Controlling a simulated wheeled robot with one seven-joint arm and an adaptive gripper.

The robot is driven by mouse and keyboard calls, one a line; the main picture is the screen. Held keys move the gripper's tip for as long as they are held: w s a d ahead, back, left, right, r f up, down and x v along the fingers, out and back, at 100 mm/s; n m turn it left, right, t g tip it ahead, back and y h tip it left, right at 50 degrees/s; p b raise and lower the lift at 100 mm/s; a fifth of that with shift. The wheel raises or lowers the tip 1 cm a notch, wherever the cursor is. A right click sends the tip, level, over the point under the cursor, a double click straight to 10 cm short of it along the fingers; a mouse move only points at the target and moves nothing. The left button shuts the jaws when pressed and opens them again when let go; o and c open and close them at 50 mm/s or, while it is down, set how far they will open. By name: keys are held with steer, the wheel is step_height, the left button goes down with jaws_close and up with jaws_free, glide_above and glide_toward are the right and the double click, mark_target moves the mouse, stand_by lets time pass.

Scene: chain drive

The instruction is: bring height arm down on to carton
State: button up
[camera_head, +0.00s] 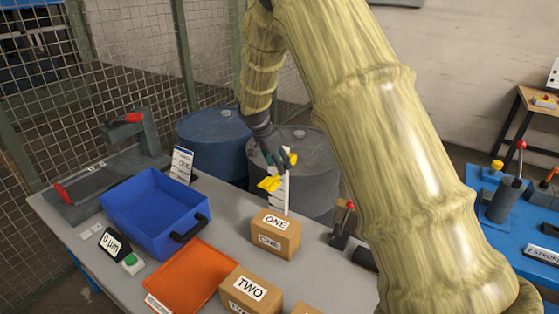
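The carton marked ONE (275,240) stands upright on the grey workbench near its middle. Directly behind it rises a white notched upright (281,192). A yellow piece (268,184), apparently the height arm, sticks out to the left of this upright, above the carton's top with a visible gap. My gripper (280,164) points down at the top of the upright, just above the yellow piece. It is small and partly dark in this view, so I cannot tell whether its fingers are open or touch anything.
A blue bin (155,206) and an orange tray (185,277) lie left of the carton. A carton marked TWO (249,290) stands in front. A red-knobbed lever (343,226) is to the right. Barrels (213,140) stand behind the bench. My arm covers the right side.

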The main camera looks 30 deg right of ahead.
steer(key=shift+s+d+f, duration=0.1)
steer(key=shift+d, duration=0.1)
steer(key=shift+s, duration=0.25)
steer(key=shift+s+r, duration=0.2)
steer(key=shift+s, duration=0.15)
steer(key=shift+w+f, duration=0.3)
steer(key=shift+w, duration=0.1)
steer(key=shift+c, duration=0.8)
steer(key=c, duration=0.3)
steer(key=shift+s+r, duration=0.2)
jaws_close()
step_height(320, 180, down, 15)
steer(key=b, duration=0.8)
steer(key=shift+w, duration=0.15)
